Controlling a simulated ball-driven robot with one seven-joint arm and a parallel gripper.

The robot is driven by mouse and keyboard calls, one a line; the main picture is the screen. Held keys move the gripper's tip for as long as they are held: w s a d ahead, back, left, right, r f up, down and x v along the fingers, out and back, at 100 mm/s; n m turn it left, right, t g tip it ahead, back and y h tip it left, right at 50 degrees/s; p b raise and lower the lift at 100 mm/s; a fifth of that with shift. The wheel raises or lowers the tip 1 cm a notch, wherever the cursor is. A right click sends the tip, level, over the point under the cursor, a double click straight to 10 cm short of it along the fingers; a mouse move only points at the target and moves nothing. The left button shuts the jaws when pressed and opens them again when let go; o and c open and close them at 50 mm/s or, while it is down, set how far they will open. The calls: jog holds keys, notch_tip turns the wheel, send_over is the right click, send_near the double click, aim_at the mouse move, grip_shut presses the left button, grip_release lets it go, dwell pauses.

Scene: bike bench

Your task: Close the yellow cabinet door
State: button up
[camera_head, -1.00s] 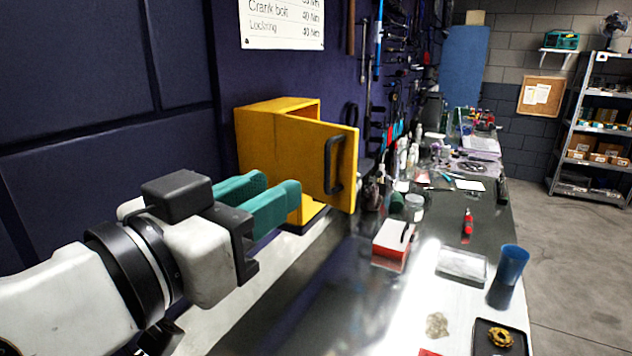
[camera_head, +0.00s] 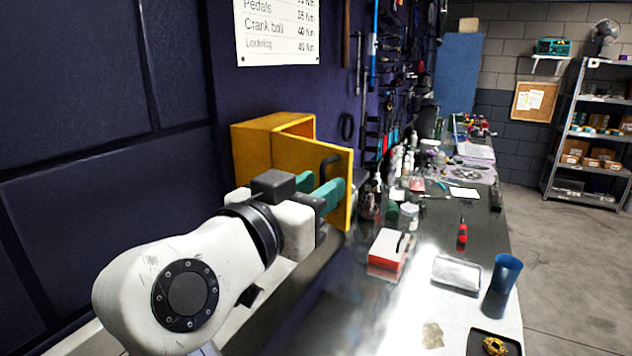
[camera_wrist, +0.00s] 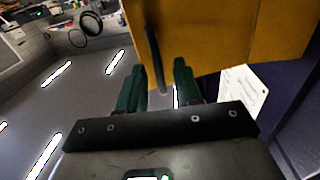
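My gripper (camera_head: 322,184) has two teal fingers, apart, at the handle. In the wrist view, the handle (camera_wrist: 153,55) appears between the two open fingers of my gripper (camera_wrist: 158,68). I cannot tell whether either finger touches it.
A red and white box (camera_head: 386,252), a clear case (camera_head: 456,272) and a blue cup (camera_head: 503,275) stand on the bench to the right. Bottles crowd the bench behind the door. Tools hang on the wall. The bench front of the cabinet is largely clear.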

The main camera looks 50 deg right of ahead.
jog(key=shift+d, duration=0.15)
jog(key=shift+c, duration=0.2)
grip_shut()
dwell(1.2)
